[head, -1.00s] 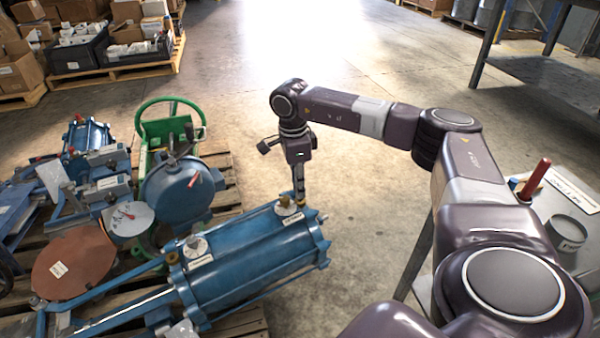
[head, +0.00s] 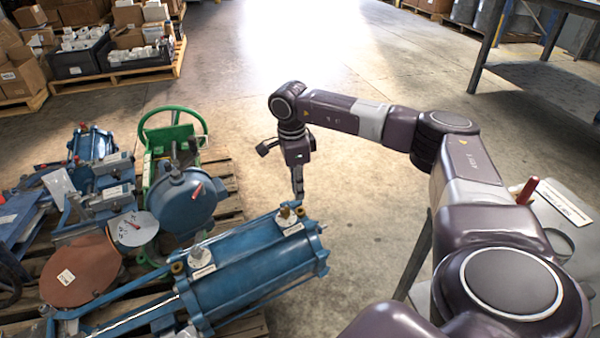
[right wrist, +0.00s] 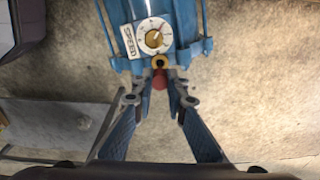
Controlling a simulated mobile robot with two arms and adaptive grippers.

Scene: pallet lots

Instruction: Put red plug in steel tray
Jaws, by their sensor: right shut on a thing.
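The plug is hidden in the head view. A round metal dish (head: 560,236) sits on the right table, partly behind my arm; I cannot tell whether it is the steel tray. My left gripper is not in view.
The blue cylinder (head: 250,270) carries a labelled speed dial (right wrist: 154,38). A green-wheeled machine (head: 185,190) and a brown disc (head: 80,270) share the pallet. A red handle (head: 527,190) stands on the right table. Open floor (head: 370,190) lies between pallet and table.

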